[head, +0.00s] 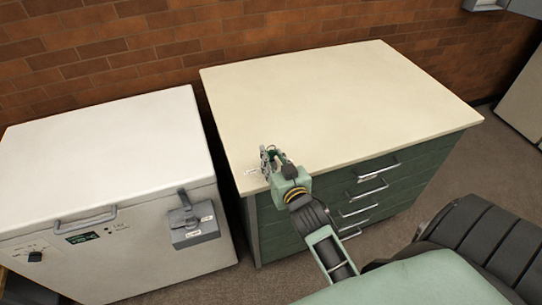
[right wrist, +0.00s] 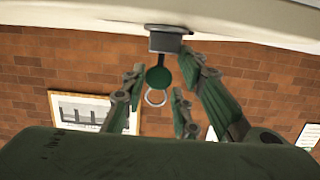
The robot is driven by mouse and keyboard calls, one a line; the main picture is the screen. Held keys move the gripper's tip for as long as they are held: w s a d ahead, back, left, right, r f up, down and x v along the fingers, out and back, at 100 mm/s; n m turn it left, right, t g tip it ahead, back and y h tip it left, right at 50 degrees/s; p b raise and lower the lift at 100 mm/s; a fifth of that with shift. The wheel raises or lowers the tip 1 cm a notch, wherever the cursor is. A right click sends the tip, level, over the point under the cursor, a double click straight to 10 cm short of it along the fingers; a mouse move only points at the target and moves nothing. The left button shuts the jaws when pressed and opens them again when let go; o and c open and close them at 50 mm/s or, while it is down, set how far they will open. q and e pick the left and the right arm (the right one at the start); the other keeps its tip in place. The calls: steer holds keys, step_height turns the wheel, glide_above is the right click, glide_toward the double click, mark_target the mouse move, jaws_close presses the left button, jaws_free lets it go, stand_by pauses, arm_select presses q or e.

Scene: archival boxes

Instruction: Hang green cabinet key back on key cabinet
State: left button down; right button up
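My right gripper (head: 270,158) is at the front left corner of the cream top of the green drawer cabinet (head: 340,100). In the right wrist view its fingers (right wrist: 160,85) are spread, with gaps around a round dark green tag (right wrist: 157,77) that carries a pale ring (right wrist: 156,98). The tag adjoins a small grey block (right wrist: 166,40) by the pale surface; I cannot tell whether they are joined. In the head view the gripper hides the tag. I cannot clearly make out the key cabinet. My left gripper is not in view.
A white chest freezer (head: 110,140) with a grey latch box (head: 193,222) stands at the left, separated by a narrow gap. Most of the cream top is clear. A brick wall (head: 150,45) stands behind.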

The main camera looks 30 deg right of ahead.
jaws_close()
steer(key=shift+d+r+p, duration=0.1)
steer(key=shift+r+p, duration=0.75)
steer(key=shift+r, duration=0.1)
steer(key=shift+s+d+r+p, duration=0.1)
steer(key=shift+d+r+p, duration=0.05)
steer(key=shift+r+p, duration=0.7)
steer(key=shift+p, duration=0.15)
steer(key=shift+a+r+p, duration=0.2)
steer(key=shift+r+p, duration=0.55)
steer(key=shift+p, duration=0.05)
steer(key=r+p+v, duration=0.1)
steer(key=p+v, duration=0.4)
steer(key=v, duration=0.6)
steer(key=shift+f, duration=0.1)
